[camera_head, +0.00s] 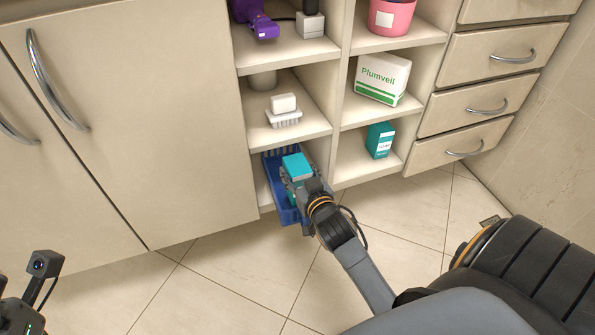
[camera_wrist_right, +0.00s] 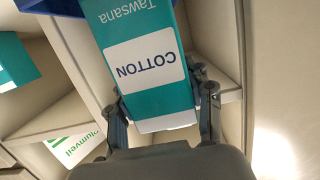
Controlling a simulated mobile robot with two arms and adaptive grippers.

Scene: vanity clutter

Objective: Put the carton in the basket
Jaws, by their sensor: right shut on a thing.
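My right gripper (camera_head: 300,186) is shut on a teal carton (camera_head: 297,165), at the mouth of the lower left cubby. In the right wrist view the carton (camera_wrist_right: 148,75) stands between the two fingers, with a white "COTTON" label. The blue basket (camera_head: 284,208) sits in that cubby behind and below the carton. The carton overlaps the basket in the head view; I cannot tell whether they touch. A blue edge of the basket (camera_wrist_right: 48,6) shows at the top of the right wrist view. Part of my left arm's end shows at the lower left; its fingers cannot be made out.
Another teal carton (camera_head: 379,140) stands in the lower right cubby. A Plumveil pack (camera_head: 381,79) is above it. Cabinet doors flank the left, drawers the right. The tiled floor in front is clear.

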